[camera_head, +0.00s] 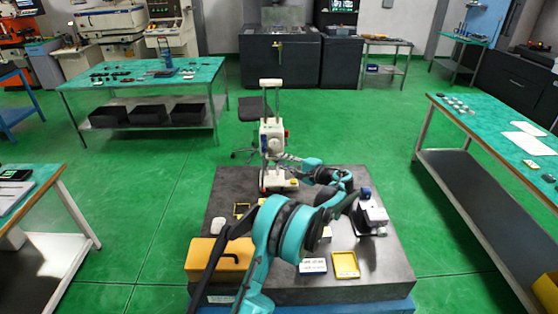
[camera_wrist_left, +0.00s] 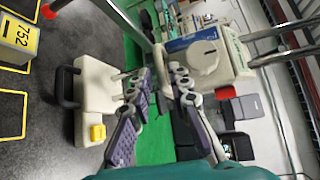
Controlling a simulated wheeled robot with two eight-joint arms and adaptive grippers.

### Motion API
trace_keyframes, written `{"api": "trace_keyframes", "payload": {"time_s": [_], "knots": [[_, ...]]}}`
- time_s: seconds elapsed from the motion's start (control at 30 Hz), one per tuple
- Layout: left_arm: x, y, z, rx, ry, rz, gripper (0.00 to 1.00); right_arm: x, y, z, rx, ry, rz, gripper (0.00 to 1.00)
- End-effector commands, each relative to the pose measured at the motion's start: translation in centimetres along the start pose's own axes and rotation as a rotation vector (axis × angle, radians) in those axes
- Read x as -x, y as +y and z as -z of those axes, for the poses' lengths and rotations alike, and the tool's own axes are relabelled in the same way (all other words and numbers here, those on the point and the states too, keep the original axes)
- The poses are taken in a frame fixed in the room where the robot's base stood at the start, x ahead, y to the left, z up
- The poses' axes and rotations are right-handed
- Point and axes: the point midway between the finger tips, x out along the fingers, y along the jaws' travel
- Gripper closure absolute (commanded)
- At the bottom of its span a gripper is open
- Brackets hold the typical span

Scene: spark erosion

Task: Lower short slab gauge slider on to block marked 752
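The slab gauge stands on the dark surface plate (camera_head: 225,190) in the head view, with a white slider (camera_head: 272,137) on its upright columns. The block marked 752 (camera_wrist_left: 19,35) has a yellow face at the wrist view's upper left. My right gripper is out of view.
A yellow case (camera_head: 208,264) lies at the plate's front left. A yellow tray (camera_head: 345,265) and a label card (camera_head: 313,266) lie at the front. A white device (camera_head: 374,214) stands at the right. My left arm hides the plate's middle.

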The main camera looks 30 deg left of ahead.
Motion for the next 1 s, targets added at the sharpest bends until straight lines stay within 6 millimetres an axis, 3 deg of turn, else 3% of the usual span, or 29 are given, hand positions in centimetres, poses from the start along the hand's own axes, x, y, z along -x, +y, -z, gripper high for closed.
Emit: {"api": "trace_keyframes", "payload": {"time_s": [0.1, 0.3, 0.57, 0.67, 0.87, 1.0], "knots": [[-2.0, 0.1, 0.0, 0.001, -0.001, -0.001, 0.81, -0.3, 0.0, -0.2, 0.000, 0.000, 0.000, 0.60], [-3.6, 0.1, 0.0, 0.001, 0.001, -0.001, 0.81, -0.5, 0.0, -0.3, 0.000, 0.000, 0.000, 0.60], [-3.8, 0.0, 0.0, 0.001, 0.001, -0.001, 0.81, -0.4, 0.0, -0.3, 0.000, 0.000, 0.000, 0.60], [-3.8, 0.0, 0.0, 0.001, 0.001, -0.001, 1.00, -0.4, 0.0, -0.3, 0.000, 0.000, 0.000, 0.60], [-3.8, 0.1, 0.0, 0.001, 0.001, -0.002, 1.00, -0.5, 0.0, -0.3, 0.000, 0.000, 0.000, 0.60], [-4.0, 1.5, 0.2, 0.001, 0.001, -0.002, 1.00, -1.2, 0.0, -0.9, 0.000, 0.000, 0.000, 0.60]]}}
